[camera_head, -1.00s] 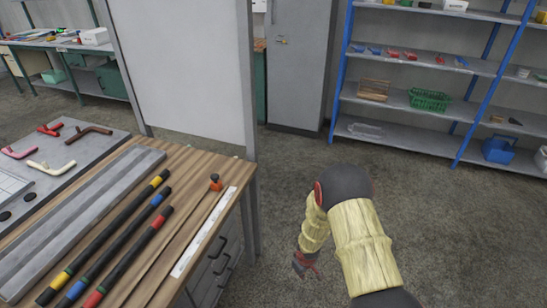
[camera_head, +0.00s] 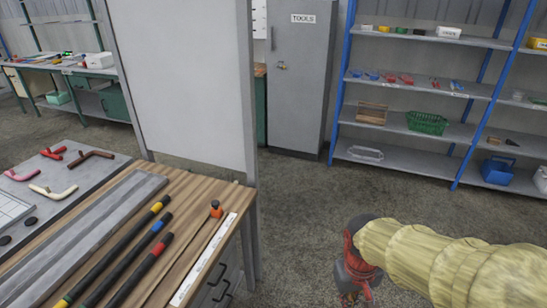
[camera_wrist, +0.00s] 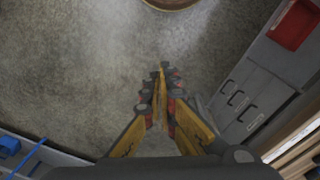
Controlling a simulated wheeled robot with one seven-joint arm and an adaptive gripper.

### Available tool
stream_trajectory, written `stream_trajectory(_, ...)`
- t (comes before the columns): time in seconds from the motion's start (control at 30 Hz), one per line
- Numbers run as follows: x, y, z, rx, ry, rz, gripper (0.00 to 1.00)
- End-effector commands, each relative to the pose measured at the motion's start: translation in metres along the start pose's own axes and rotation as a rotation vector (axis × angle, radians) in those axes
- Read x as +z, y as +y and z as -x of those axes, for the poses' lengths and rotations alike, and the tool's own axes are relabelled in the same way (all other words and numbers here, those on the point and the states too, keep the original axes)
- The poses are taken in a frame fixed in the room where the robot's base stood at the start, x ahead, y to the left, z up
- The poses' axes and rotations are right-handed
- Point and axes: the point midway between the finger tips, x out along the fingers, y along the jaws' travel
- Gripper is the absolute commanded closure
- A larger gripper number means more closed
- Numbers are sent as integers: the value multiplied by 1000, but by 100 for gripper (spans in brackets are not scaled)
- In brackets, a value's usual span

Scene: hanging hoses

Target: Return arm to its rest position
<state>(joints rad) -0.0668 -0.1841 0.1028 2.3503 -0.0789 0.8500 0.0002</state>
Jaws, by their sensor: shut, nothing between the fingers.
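My arm, in a pale yellow sleeve, shows at the lower right of the head view. My gripper (camera_head: 357,296) points down over the bare floor, to the right of the wooden workbench (camera_head: 230,188) and apart from it. In the wrist view my gripper (camera_wrist: 161,72) has its fingertips together, with nothing between them. The floor (camera_wrist: 80,70) lies below the fingers.
On the workbench lie several black rods with coloured bands (camera_head: 118,250) and a grey channel (camera_head: 80,235). A white panel (camera_head: 185,80) rises behind it. A grey cabinet (camera_head: 298,85) and blue-framed shelves (camera_head: 420,90) stand at the back. The floor between is clear.

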Motion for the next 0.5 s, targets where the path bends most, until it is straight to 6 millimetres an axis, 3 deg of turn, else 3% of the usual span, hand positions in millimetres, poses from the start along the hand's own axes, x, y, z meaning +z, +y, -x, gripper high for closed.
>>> stream_trajectory(0.03,10,0,18,-9,28,-18,100)
stream_trajectory(0.2,37,-4,60,-39,127,-67,100)
stream_trajectory(0.5,59,2,133,-39,374,-112,100)
